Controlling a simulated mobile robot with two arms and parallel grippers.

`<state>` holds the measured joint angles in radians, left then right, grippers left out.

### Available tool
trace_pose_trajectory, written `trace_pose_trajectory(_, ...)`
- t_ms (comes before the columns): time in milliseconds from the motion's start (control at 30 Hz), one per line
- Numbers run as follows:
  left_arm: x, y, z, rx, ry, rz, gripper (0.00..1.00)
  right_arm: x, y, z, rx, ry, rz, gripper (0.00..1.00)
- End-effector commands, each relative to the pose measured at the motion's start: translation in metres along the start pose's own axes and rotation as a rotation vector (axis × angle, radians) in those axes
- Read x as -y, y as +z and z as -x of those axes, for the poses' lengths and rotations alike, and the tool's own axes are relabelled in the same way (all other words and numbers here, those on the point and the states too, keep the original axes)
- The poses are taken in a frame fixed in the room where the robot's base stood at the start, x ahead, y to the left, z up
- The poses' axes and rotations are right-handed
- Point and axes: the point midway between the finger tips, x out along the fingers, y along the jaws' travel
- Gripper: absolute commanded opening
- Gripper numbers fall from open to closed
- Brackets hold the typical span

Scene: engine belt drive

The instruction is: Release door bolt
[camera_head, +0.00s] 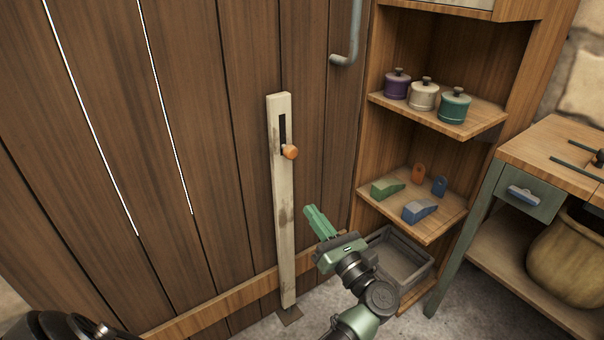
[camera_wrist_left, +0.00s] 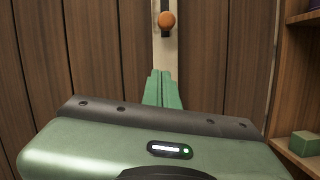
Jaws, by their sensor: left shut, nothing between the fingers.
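The door bolt is a long pale wooden bar (camera_head: 283,205) standing upright against the brown plank door (camera_head: 235,130). A round orange knob (camera_head: 290,152) sticks out beside a dark slot near its top. The bar's lower end meets a small brown plate at the floor. My left gripper (camera_head: 313,212) is shut and empty, below and to the right of the knob in the head view. In the left wrist view the shut green fingers (camera_wrist_left: 164,78) lie in front of the bar, with the knob (camera_wrist_left: 166,20) above their tips and a gap between. My right gripper is not in view.
A wooden shelf unit (camera_head: 475,125) stands right of the door with lidded pots and coloured blocks. A workbench (camera_head: 560,150) stands at the far right. A grey bent pipe (camera_head: 353,45) is above right of the bolt.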

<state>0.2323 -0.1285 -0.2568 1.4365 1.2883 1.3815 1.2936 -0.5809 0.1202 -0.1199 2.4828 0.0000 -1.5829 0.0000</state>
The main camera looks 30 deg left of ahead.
Motion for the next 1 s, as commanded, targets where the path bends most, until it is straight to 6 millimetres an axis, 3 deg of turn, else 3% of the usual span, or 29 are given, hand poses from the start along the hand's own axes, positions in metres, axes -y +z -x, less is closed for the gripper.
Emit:
trace_pose_trajectory(367, 0.000, 0.000, -0.011, 0.003, -0.001, -0.006, 0.00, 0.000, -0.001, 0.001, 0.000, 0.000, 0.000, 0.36)
trace_pose_trajectory(833, 0.000, 0.002, -0.105, 0.006, 0.000, -0.006, 0.00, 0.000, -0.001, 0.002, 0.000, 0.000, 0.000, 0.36)
trace_pose_trajectory(1000, 0.001, 0.029, -0.107, 0.004, -0.003, -0.003, 0.00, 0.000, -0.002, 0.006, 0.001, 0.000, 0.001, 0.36)
